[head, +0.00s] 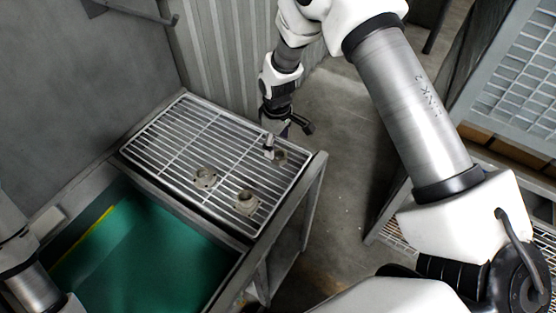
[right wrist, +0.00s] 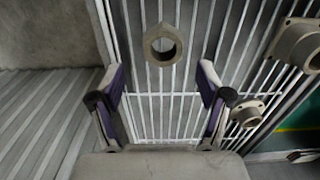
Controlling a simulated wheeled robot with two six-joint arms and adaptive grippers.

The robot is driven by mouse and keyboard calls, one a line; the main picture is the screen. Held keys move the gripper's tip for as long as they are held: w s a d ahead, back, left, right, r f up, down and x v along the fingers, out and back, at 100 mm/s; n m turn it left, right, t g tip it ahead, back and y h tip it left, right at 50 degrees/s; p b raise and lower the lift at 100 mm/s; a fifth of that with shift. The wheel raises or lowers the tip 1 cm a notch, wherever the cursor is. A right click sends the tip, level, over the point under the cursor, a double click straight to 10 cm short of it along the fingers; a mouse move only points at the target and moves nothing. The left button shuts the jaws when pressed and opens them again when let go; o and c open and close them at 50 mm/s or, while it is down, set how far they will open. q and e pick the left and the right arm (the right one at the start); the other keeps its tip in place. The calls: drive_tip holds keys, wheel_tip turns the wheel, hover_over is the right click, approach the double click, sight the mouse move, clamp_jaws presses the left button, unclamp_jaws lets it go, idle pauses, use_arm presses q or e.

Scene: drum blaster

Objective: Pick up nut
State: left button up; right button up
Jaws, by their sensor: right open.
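The nut, a grey ring with a round hole (right wrist: 150,46), lies on the metal grate (head: 155,135). In the head view it shows as a small brownish piece (head: 281,157) near the grate's right edge, partly covered by my right gripper (head: 283,137). In the right wrist view my right gripper (right wrist: 160,80) is open, with a purple-lined finger on each side and nothing between them. The nut lies ahead of the fingertips, roughly centred between them, and does not appear to touch them. My left gripper is out of view.
Two flanged parts, one smaller (head: 205,177) and one larger (head: 246,202), lie on the grate, left of the nut in the head view. A green-floored bin (head: 150,255) is in front of the grate. A corrugated wall (head: 215,55) stands behind.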

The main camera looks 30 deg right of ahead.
sight(278, 154)
drive_tip(key=f+b, duration=0.1)
drive_tip(key=f, duration=0.1)
drive_tip(key=s+f+b, duration=0.1)
drive_tip(key=f+b, duration=0.1)
drive_tip(key=shift+f, duration=0.3)
drive_tip(key=shift+w, duration=0.2)
drive_tip(key=shift+c, duration=1.1)
drive_tip(key=shift+s+r, duration=0.1)
drive_tip(key=c, duration=1.2)
